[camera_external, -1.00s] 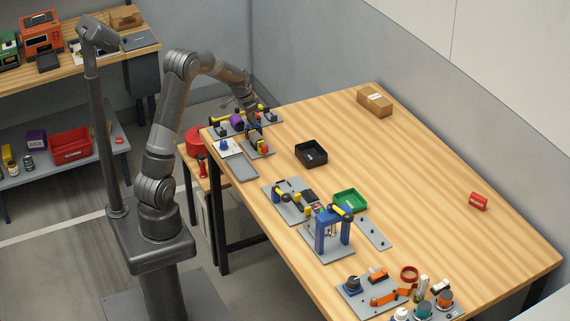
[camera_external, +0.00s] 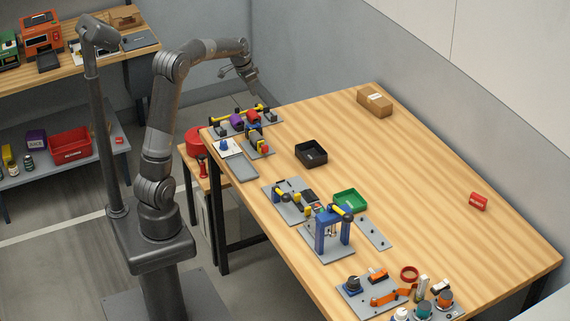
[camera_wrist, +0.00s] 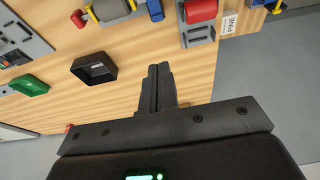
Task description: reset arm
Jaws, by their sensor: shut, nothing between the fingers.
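My gripper (camera_external: 254,94) is raised above the far left corner of the wooden table (camera_external: 420,190). In the wrist view my gripper (camera_wrist: 159,72) has its two fingers together with nothing between them. It is apart from the things on the table. Below it in the external view is a grey fixture (camera_external: 240,122) with purple and red parts and a yellow-black bar. A smaller fixture (camera_external: 258,145) with a grey cylinder and a red part stands just in front of it.
A black tray (camera_external: 311,154), a green tray (camera_external: 350,200), a blue press-like frame (camera_external: 332,228) and several fixtures line the table's left side. The table's right middle is clear.

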